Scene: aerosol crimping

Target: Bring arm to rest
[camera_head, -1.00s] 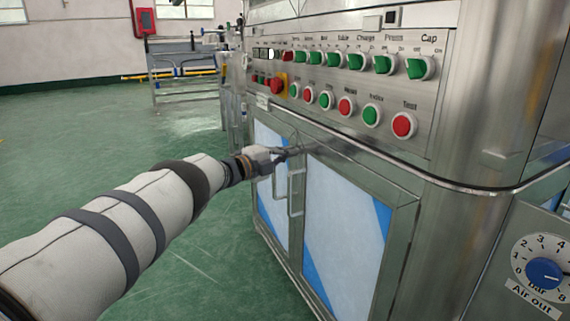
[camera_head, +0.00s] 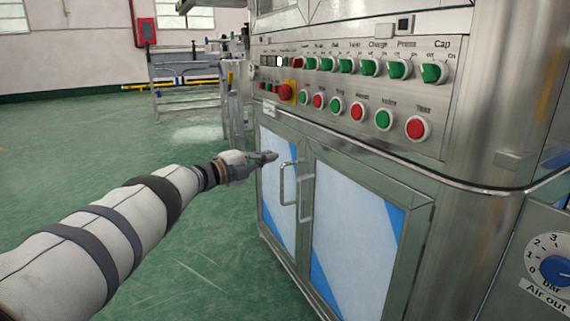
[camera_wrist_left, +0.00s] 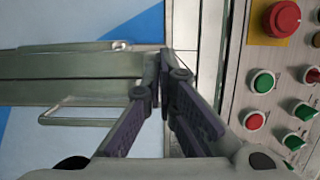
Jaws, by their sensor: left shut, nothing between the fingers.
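My left arm (camera_head: 130,215) reaches in from the lower left in the head view, in a pale sleeve with dark bands. Its left gripper (camera_head: 274,157) is shut and empty, in front of the steel crimping machine's cabinet doors, a little above and left of the door handles (camera_head: 288,185). In the left wrist view the gripper's fingertips (camera_wrist_left: 160,60) meet, with nothing between them; a door handle (camera_wrist_left: 80,120) lies to the left and the control panel (camera_wrist_left: 275,95) to the right. My right gripper does not show in any view.
The machine's control panel (camera_head: 350,90) carries green switches, red and green buttons and a red emergency stop (camera_head: 287,92). A blue air dial (camera_head: 556,269) sits at the lower right. Green floor (camera_head: 60,150) is open at left; a metal frame table (camera_head: 185,80) stands behind.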

